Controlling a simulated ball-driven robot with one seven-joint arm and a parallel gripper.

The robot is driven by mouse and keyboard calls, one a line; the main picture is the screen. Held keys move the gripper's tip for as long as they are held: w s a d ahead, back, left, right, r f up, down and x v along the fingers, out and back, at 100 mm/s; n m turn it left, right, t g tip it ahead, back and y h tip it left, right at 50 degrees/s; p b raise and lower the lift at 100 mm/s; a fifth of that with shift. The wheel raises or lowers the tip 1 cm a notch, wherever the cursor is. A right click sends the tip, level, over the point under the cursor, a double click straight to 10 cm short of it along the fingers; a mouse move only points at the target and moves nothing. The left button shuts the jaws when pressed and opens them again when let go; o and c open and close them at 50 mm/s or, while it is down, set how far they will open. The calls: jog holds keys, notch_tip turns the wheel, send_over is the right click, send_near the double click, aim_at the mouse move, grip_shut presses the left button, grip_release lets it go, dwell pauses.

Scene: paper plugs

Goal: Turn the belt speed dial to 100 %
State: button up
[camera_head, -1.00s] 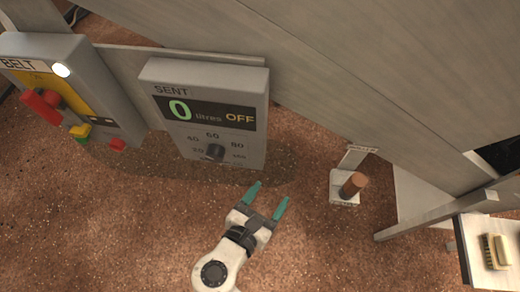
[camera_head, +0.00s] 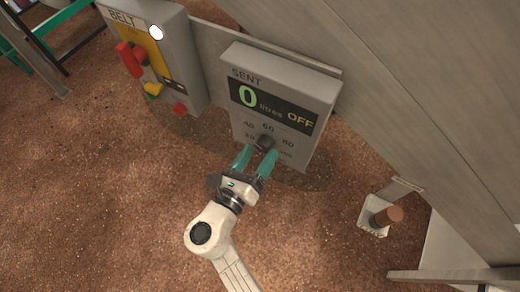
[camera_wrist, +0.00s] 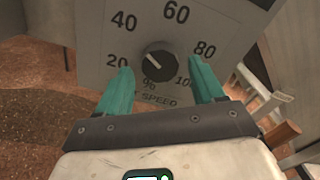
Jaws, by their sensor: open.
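The belt speed dial (camera_head: 265,143) is a dark round knob low on the grey SENT panel (camera_head: 234,107), whose display reads 0 litres and OFF. In the wrist view the dial (camera_wrist: 160,62) is ringed by printed numbers from 20 to 100, with SPEED below. A small pale mark shows on its upper left side; its exact reading is hard to tell. My gripper (camera_head: 257,152) is open, its teal fingers at the dial. In the wrist view the fingers (camera_wrist: 160,72) stand left and right of the knob, with gaps showing on both sides.
The BELT box (camera_head: 188,60) with a lit white lamp, red handle and red button stands to the left. A small pale stand with a brown cylinder (camera_head: 387,217) is at right. Grey panelling fills the upper right. The brown floor in front is open.

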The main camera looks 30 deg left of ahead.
jog(key=shift+w, duration=0.7)
jog(key=shift+c, duration=0.3)
jog(key=c, duration=1)
